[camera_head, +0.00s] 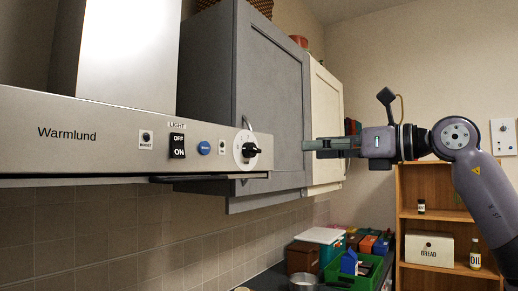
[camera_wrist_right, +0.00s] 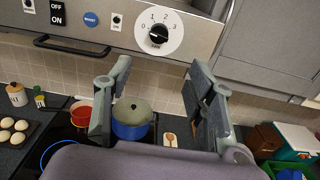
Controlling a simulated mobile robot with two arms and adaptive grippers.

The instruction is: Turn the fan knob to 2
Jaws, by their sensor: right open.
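The black fan knob (camera_head: 249,150) sits on a round white dial at the right end of the steel hood front. In the right wrist view the knob (camera_wrist_right: 158,35) is at the top centre, with 0, 1, 2 and 3 printed around it. I cannot tell for sure which number it points to. My right gripper (camera_head: 305,145) is to the right of the knob, apart from it, at about its height. In the wrist view its two fingers (camera_wrist_right: 160,65) are spread, empty, and below the knob in the picture. My left gripper is not in view.
The light switch (camera_head: 177,145) and blue button (camera_head: 203,148) are left of the knob. A dark bar handle (camera_head: 205,178) runs under the hood. Grey cabinet doors (camera_head: 270,90) stand behind the gripper. A blue pot (camera_wrist_right: 131,130) and red pan (camera_wrist_right: 80,112) are on the hob below.

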